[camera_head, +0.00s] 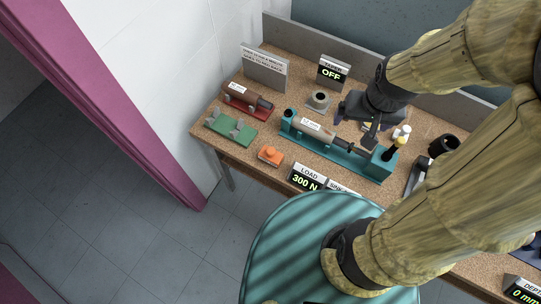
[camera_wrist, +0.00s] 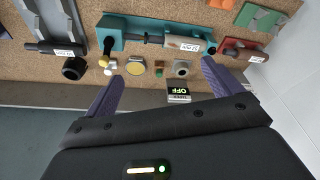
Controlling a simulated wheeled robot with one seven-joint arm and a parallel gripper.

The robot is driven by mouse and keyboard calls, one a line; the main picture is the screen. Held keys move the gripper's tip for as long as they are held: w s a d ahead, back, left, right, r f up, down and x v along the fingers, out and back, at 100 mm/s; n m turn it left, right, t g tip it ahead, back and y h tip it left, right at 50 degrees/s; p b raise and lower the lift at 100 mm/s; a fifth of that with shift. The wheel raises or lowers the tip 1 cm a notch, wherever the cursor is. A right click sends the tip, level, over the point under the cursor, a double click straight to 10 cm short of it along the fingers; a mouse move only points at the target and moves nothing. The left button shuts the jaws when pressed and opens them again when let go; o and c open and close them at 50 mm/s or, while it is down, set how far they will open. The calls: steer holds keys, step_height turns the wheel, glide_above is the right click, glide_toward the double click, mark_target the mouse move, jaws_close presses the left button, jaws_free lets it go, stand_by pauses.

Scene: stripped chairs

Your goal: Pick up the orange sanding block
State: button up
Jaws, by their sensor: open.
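The orange sanding block (camera_head: 270,155) lies on the cork-topped bench (camera_head: 204,116), close to its front edge, with a rounded knob on top. In the wrist view the block (camera_wrist: 222,3) is cut off by the top edge of the picture. My gripper (camera_head: 355,125) is above the back of the bench, behind the teal fixture and to the right of the block. In the wrist view my gripper (camera_wrist: 162,72) has its two purple fingers wide apart with nothing between them. It is well away from the block and does not touch it.
A green plate (camera_head: 230,130) and a red fixture (camera_head: 247,103) stand left of the block. A LOAD display (camera_head: 307,178) stands to its right. A teal round surface (camera_head: 290,245) is in front.

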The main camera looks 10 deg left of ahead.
steer(key=shift+o, duration=1)
steer(key=g+b, duration=0.3)
steer(key=b, duration=0.8)
glide_above(272, 150)
step_height(272, 150, down, 17)
steer(key=shift+r+m, duration=0.15)
steer(key=shift+m, duration=0.25)
step_height(272, 150, down, 12)
steer(key=shift+f, duration=0.15)
